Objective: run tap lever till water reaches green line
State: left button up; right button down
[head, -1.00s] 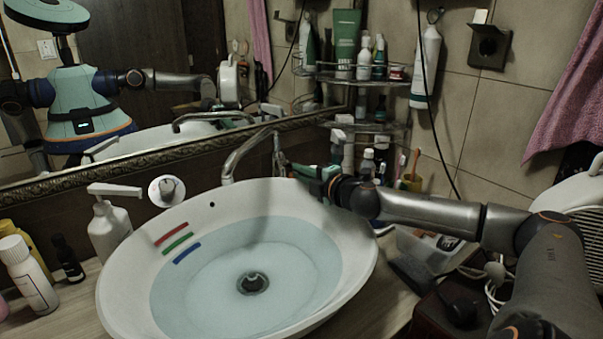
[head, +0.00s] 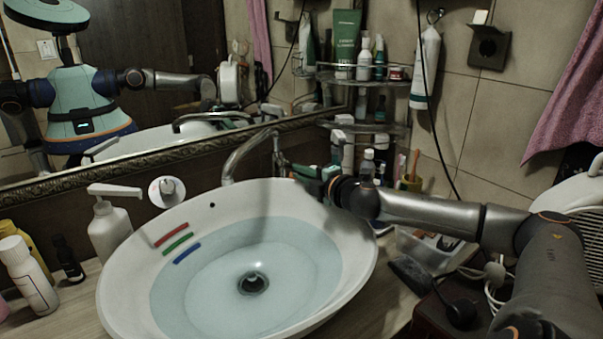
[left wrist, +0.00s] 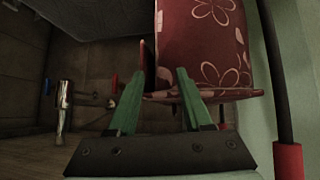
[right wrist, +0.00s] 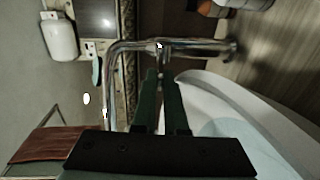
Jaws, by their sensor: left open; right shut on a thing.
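The white oval basin (head: 122,287) holds clear water (head: 215,300) over its drain (head: 252,284). Red (head: 171,235), green (head: 178,243) and blue (head: 186,254) lines slant on its left inner wall. The water's edge lies close to the blue and green lines; I cannot tell exactly where it meets them. The chrome tap (head: 243,153) arches over the back rim; no stream shows clearly below its spout. My right gripper (head: 289,168) is shut on the tap lever (head: 277,150), largely hidden by the fingers. My left gripper (left wrist: 160,75) is open, away from the basin.
A pump bottle (head: 108,228) and other bottles stand left of the basin. A wire corner shelf (head: 365,80) with toiletries stands behind my right arm. A clear bin (head: 425,250) sits to the right. A red flowered cloth (left wrist: 200,45) is before my left gripper.

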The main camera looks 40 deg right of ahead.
jog(key=shift+w+d+r+g+p, duration=0.15)
jog(key=shift+r+g+p, duration=0.75)
jog(key=shift+p, duration=4.4)
jog(key=shift+f+p, duration=0.15)
jog(key=shift+p, duration=0.2)
jog(key=c, duration=1.2)
grip_release()
jog(key=shift+c, duration=0.2)
